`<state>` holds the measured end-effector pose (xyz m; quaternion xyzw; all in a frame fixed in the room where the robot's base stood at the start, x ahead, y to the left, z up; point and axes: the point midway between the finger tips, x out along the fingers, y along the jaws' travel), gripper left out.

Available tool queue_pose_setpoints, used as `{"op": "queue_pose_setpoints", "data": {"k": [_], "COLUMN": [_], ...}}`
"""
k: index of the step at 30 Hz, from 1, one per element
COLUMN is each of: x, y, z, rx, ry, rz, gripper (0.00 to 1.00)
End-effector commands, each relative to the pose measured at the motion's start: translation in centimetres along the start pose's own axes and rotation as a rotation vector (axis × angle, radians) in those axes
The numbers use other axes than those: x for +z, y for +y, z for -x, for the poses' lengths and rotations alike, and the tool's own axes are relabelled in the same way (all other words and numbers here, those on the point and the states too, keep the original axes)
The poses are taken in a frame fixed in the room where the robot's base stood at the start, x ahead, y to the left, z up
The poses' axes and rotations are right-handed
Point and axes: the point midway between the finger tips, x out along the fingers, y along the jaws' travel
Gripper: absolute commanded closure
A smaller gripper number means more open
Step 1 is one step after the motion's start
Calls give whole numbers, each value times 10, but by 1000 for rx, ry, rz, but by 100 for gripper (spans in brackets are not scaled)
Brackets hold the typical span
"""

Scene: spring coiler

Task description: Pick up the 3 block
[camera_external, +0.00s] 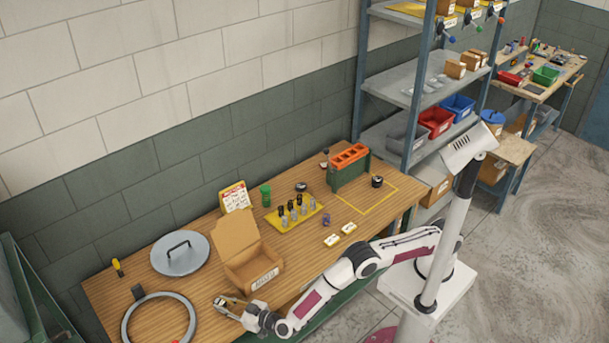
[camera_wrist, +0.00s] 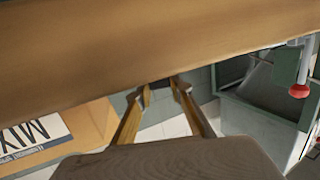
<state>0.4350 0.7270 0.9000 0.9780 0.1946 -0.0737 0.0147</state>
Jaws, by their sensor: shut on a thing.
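My gripper (camera_external: 224,303) is low over the front of the wooden bench, left of the open cardboard box. In the wrist view my gripper's fingers (camera_wrist: 162,92) come close together. They are shut on a small dark thing (camera_wrist: 161,85), mostly hidden, with no number readable. I cannot tell whether it is the 3 block. Several small black and grey pieces stand on a yellow tray (camera_external: 283,227) at the bench's middle; their markings are too small to read.
The cardboard box (camera_external: 254,277) is right beside my gripper; its label (camera_wrist: 33,135) shows in the wrist view. A metal ring (camera_external: 125,323) lies to the left. A round lid (camera_external: 180,264) lies behind. A green holder with an orange top (camera_external: 348,157) stands farther back.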

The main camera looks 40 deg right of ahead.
Motion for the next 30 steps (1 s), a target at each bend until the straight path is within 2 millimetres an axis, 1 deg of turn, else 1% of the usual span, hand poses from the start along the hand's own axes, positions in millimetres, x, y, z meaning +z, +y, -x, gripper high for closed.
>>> {"op": "queue_pose_setpoints", "data": {"k": [3, 15, 21, 30], "x": [-18, -69, -79, -80], "y": [-1, 0, 0, 0], "z": [2, 10, 12, 12], "rx": [-1, 0, 0, 0], "ry": [3, 4, 2, 2], "rz": [-3, -2, -1, 0], "gripper": [100, 100, 100, 100]}}
